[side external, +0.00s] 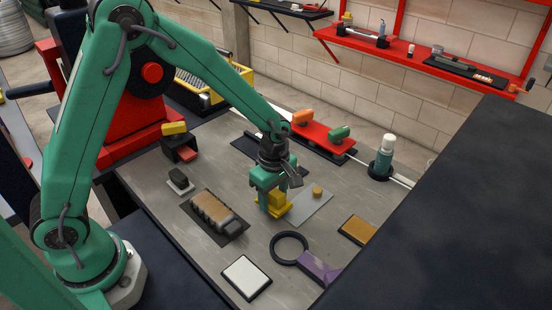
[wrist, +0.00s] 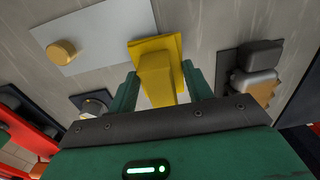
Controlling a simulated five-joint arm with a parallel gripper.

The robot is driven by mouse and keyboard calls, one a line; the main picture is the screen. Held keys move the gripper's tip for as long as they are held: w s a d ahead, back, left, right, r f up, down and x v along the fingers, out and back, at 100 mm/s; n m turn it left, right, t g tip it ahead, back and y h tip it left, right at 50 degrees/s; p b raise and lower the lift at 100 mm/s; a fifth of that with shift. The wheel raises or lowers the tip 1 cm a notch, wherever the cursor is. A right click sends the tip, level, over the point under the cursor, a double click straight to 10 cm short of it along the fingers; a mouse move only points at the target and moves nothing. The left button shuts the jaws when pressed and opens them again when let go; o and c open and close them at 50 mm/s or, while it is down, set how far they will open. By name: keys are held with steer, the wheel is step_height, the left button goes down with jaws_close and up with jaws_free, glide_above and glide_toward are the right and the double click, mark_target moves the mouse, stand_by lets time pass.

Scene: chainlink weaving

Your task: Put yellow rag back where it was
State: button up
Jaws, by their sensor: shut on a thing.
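The yellow rag (side external: 277,203) is a folded yellow piece held between the fingers of my gripper (side external: 273,205), low over the grey bench. In the wrist view the rag (wrist: 156,68) sits between the two green fingers of my gripper (wrist: 159,75), with a wider flat yellow part past the fingertips. I cannot tell whether its underside touches the bench. A light grey plate (side external: 305,212) with a small brass cylinder (side external: 317,191) lies just right of the rag; in the wrist view the plate (wrist: 100,30) is at the upper left.
A brush-like block (side external: 213,210) lies on a dark mat at left. A white pad (side external: 247,277), black ring (side external: 274,247), purple cloth (side external: 320,270) and tan pad (side external: 357,230) lie in front and right. A red tray (side external: 316,133) and bottle (side external: 384,160) stand behind.

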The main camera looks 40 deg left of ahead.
mark_target(275, 193)
steer(key=shift+f, duration=0.55)
steer(key=o, duration=0.9)
steer(key=r, duration=1.2)
steer(key=shift+d+r, duration=0.25)
steer(key=shift+d, duration=0.15)
steer(key=shift+r, duration=0.1)
